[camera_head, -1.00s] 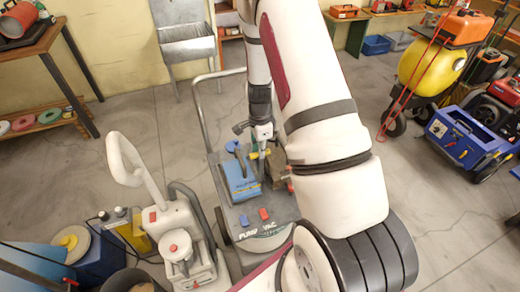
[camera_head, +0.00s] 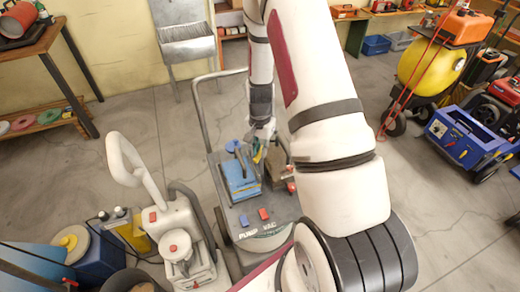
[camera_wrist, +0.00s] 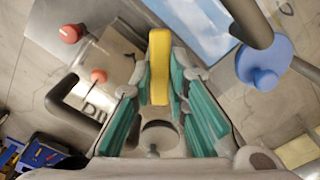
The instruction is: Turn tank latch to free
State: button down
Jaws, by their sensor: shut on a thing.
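The yellow latch (camera_wrist: 159,62) stands upright in the wrist view, between the teal-padded fingers of my gripper (camera_wrist: 160,82). The gripper is shut on it. In the head view my gripper (camera_head: 262,142) is above the deck of the grey wheeled machine marked PUMP VAC, beside its blue box (camera_head: 241,182). There the latch (camera_head: 257,157) shows as a small yellow piece, partly hidden by the fingers. The latch's pivot is hidden.
A blue knob (camera_wrist: 264,62) and a dark bar are close on the right in the wrist view. Two red knobs (camera_wrist: 71,33) are on the left. A grey push handle (camera_head: 200,110) rises behind the deck, and a beige machine (camera_head: 172,235) stands left of it.

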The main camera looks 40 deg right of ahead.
aim_at(260, 153)
jog(key=n, duration=0.4)
jog(key=shift+n, duration=0.3)
jog(key=n+p, duration=0.1)
jog(key=n, duration=0.3)
jog(key=shift+n, duration=0.4)
jog(key=c, duration=1.6)
grip_release()
jog(key=shift+o, duration=0.2)
notch_tip(260, 153, up, 12)
